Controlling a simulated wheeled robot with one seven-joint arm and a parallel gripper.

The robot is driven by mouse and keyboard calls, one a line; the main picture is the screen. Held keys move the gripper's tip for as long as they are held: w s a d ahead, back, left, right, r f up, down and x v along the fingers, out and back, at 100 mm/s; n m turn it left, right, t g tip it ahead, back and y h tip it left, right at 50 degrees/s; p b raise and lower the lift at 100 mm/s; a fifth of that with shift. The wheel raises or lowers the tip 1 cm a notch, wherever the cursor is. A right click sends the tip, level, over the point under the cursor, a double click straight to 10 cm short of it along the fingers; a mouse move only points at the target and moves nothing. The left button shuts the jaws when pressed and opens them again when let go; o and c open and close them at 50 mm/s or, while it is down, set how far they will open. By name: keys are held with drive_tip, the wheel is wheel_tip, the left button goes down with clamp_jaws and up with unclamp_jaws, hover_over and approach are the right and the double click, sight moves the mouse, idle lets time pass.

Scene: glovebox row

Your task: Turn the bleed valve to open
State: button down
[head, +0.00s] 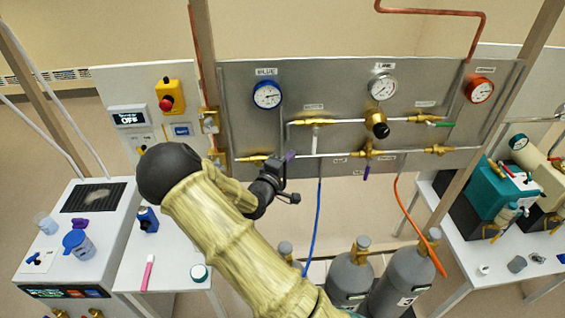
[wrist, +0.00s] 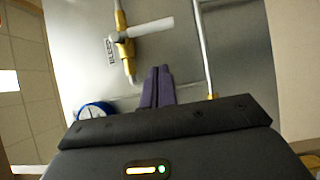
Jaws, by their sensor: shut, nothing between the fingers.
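A purple handle (head: 366,171) hangs down from the lower pipe's middle valve, and a green handle (head: 440,124) lies along the upper pipe at right. My gripper (head: 291,156) is left of these, its purplish fingers shut and empty. In the wrist view the fingers (wrist: 158,70) are apart from the white-handled valve (wrist: 150,28).
A blue gauge (head: 267,94), a white line gauge (head: 382,86) and an orange gauge (head: 479,90) are on the panel. A black knob (head: 379,126) protrudes under the middle gauge. Grey cylinders (head: 407,275) with hoses stand below. A red stop button (head: 167,103) is at left.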

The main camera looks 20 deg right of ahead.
sight(315, 141)
drive_tip(key=d+p, duration=0.1)
drive_tip(key=d, duration=0.2)
drive_tip(key=w+d+p, duration=0.1)
drive_tip(key=d+p, duration=0.1)
drive_tip(key=shift+w+d, duration=0.15)
drive_tip(key=shift+d, duration=0.25)
drive_tip(key=shift+d+f, duration=0.1)
drive_tip(key=shift+f, duration=0.05)
